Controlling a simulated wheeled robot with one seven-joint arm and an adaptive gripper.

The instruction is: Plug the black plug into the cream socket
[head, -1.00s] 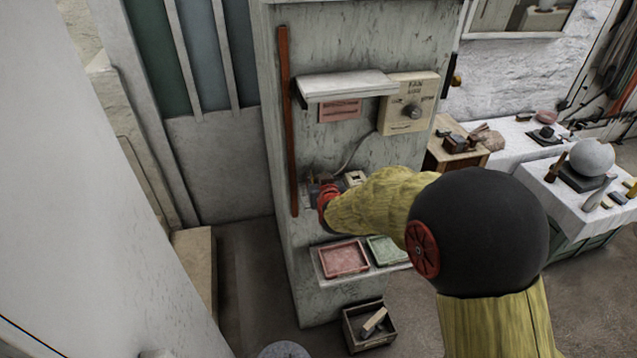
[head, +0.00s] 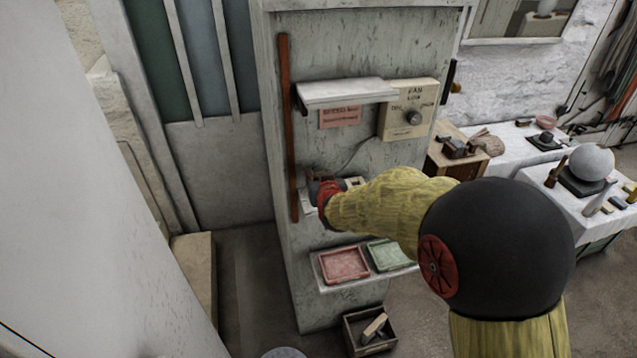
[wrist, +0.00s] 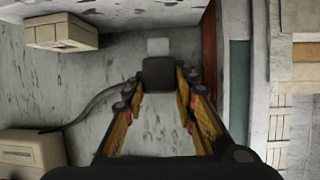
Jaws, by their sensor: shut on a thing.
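The black plug (wrist: 159,75) is between the fingertips of my gripper (wrist: 160,88) in the wrist view, and the gripper is shut on it. A small pale grey block (wrist: 158,46) shows just beyond the plug; I cannot tell whether they touch. A cream box, seemingly the cream socket (wrist: 62,32), is on the wall to the left of the plug, clearly apart from it. In the head view the cream socket (head: 356,182) is partly hidden by my arm. There my gripper (head: 318,188) is close to the wall, and the plug is hard to make out.
A dark cord (wrist: 92,105) curves from the cream fan switch box (head: 408,110) towards my gripper. A white shelf (head: 345,91) juts out above. A red-brown strip (head: 289,130) runs down the wall at left. A lower shelf (head: 345,284) holds a red and a green tray.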

